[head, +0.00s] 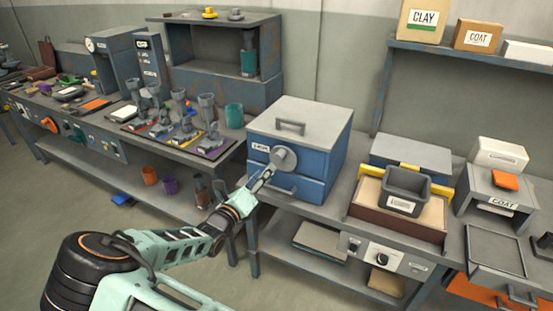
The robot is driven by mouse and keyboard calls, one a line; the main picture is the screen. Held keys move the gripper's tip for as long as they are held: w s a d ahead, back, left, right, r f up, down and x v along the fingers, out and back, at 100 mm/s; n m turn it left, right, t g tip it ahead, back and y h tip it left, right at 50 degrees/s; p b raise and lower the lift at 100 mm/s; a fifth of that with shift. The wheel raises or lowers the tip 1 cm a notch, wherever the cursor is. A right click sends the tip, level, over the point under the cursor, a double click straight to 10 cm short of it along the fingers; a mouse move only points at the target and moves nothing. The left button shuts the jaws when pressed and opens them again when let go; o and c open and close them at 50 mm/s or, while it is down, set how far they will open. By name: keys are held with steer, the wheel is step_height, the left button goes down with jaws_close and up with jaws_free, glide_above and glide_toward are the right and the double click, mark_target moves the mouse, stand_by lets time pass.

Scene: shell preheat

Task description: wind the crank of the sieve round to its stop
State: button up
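A blue metal box (325,166) with a grey lid stands on the bench in the middle of the head view. A round grey disc (284,157) is on its front; it looks like the crank's hub, but I cannot read the label beside it to confirm this is the sieve. My gripper (269,174) is at the front of the box, at or just below the disc, and overlaps it in the picture. The fingers are small here, so I cannot tell whether they touch or hold a crank handle. The crank's handle is not clearly seen.
A grey bin (405,188) sits on a brown-sided tray right of the box. A small grey stand (495,192) holds an orange block. The left bench carries grey holders and a teal cup (234,116).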

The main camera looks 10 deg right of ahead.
mark_target(277, 158)
steer(key=x, duration=0.9)
steer(key=shift+w+d+p, duration=0.25)
steer(key=shift+p, duration=0.1)
jaws_close()
